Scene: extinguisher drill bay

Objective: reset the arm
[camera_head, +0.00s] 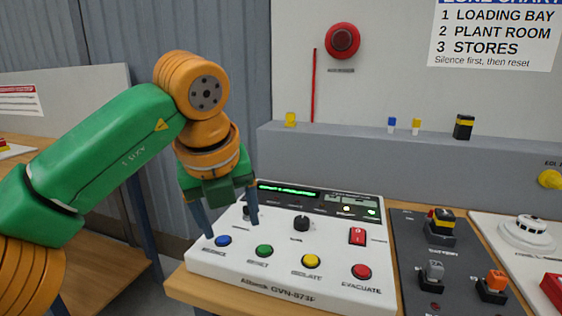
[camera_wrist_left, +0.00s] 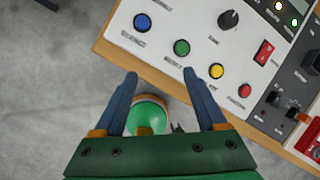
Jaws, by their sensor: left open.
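A white control panel (camera_head: 290,286) lies on the wooden bench. Its front row has a blue button (camera_head: 223,241), a green button labelled RESET (camera_head: 264,251), a yellow button (camera_head: 311,261) and a red button (camera_head: 361,271). The green button also shows in the left wrist view (camera_wrist_left: 182,47). My left gripper (camera_head: 231,229) is open and empty, pointing down near the panel's left end. In the left wrist view its fingertips (camera_wrist_left: 160,74) stand apart, with the buttons beyond them. Part of the panel's left side is hidden behind the fingers. My right gripper is not in view.
The panel also has a black knob (camera_head: 301,223), a red rocker switch (camera_head: 357,236) and a lit green display (camera_head: 289,190). A dark plate (camera_head: 410,250) with switches is to its right, beside a white detector (camera_head: 527,233). A grey ledge (camera_head: 350,152) runs behind.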

